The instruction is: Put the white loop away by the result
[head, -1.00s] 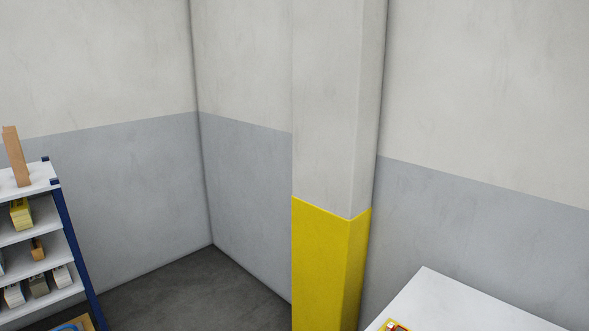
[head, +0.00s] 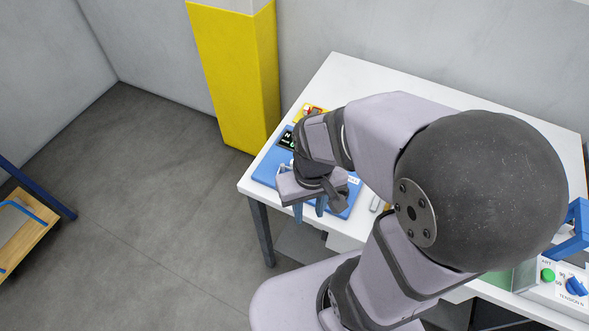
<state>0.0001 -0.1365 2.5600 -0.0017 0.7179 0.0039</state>
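My gripper (head: 309,211) points down at the front left edge of the white table, with its two blue fingers apart and nothing visible between them. Beside it on the table lies a blue device (head: 264,172) with a small dark display (head: 286,139) showing light and green characters, too small to read fully. My wrist covers much of this device. I cannot make out a white loop; part of the table is hidden behind my arm.
The white table (head: 350,76) has a yellow item (head: 311,110) near its far left corner. A yellow-based pillar (head: 238,85) stands behind. A panel with a green button (head: 548,275) and blue knob (head: 575,287) is at right. A wooden platform (head: 22,232) is at far left; floor between is clear.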

